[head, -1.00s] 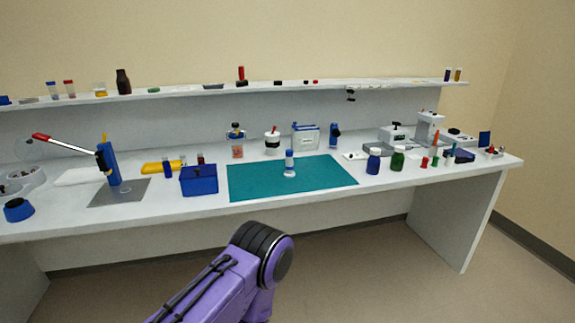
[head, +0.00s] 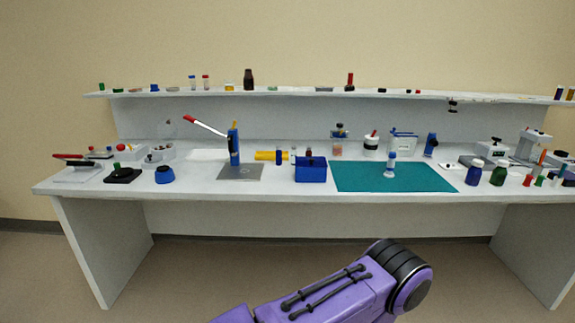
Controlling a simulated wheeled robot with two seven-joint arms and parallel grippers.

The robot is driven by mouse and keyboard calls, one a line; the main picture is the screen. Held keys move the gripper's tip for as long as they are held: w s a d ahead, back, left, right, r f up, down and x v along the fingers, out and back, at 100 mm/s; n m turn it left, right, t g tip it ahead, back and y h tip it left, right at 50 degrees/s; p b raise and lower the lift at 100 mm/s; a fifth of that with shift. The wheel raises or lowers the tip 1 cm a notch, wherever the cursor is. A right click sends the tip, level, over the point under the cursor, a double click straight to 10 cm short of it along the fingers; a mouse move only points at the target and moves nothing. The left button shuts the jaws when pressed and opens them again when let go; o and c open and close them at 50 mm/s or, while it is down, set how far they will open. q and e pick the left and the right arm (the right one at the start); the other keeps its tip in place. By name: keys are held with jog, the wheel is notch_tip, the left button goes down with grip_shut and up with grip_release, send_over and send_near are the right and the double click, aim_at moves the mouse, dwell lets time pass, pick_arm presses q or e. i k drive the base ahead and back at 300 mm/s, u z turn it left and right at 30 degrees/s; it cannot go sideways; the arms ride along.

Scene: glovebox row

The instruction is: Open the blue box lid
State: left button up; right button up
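The blue box (head: 310,172) stands on the white bench, left of the teal mat (head: 395,178). Its top looks closed, but the lid is too small to make out clearly. One of my purple arm links (head: 340,290) shows at the bottom, in front of the bench and well short of the box. Neither gripper shows in the head view.
The white bench (head: 200,192) runs across the view under a shelf (head: 300,91) of small bottles. A blue tool with a red-tipped lever (head: 234,150) stands on a grey plate left of the box. Blue and green bottles (head: 473,174) stand right of the mat. Open floor lies in front.

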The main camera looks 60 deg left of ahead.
aim_at(300, 162)
jog(key=z, duration=0.1)
jog(key=k, duration=0.15)
jog(key=u, duration=1.1)
